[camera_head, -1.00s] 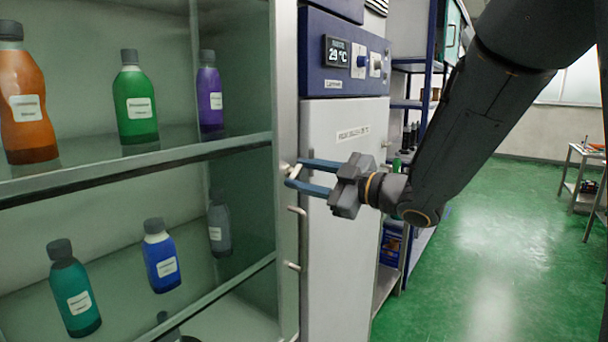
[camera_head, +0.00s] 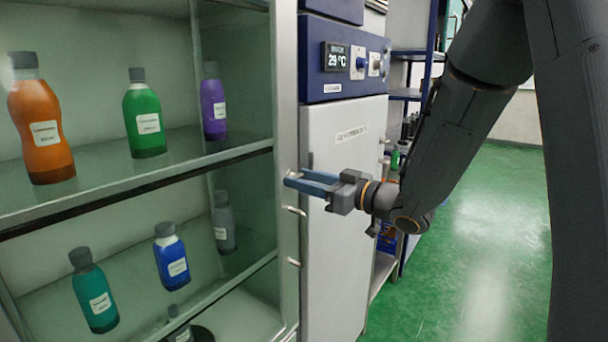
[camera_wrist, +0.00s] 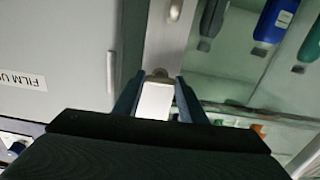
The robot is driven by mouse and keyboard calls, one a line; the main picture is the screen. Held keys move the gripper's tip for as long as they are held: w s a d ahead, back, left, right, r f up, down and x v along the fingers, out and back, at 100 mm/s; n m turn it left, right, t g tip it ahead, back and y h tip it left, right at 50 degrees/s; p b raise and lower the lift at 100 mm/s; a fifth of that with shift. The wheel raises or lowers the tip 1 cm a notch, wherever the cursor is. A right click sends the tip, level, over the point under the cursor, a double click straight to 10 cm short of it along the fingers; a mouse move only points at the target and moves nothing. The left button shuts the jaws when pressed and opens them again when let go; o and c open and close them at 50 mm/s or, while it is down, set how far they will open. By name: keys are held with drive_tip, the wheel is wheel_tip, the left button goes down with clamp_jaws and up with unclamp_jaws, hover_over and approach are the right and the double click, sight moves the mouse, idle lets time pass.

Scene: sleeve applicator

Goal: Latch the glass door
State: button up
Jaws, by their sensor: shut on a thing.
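The glass door's pale metal frame (camera_head: 286,120) stands upright on the front of a cabinet of bottles. A small light latch piece (camera_wrist: 156,101) on this frame sits between my gripper's two blue fingers in the wrist view. My gripper (camera_head: 292,179) is shut on this latch piece, reaching in from the right. The fingers hide much of the latch in the head view, so I cannot tell its exact angle. From the head view I cannot tell whether the door is flush with the cabinet.
Orange (camera_head: 40,125), green (camera_head: 144,120), purple (camera_head: 214,108), teal (camera_head: 94,290) and blue (camera_head: 171,257) bottles stand on the shelves behind the glass. A white appliance with a blue panel (camera_head: 318,75) stands to the right. Green floor (camera_head: 480,250) is open farther right.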

drive_tip(key=shift+m, duration=0.3)
drive_tip(key=o, duration=1.1)
drive_tip(key=shift+c, duration=0.2)
drive_tip(key=b+v, duration=0.2)
drive_tip(key=v, duration=0.6)
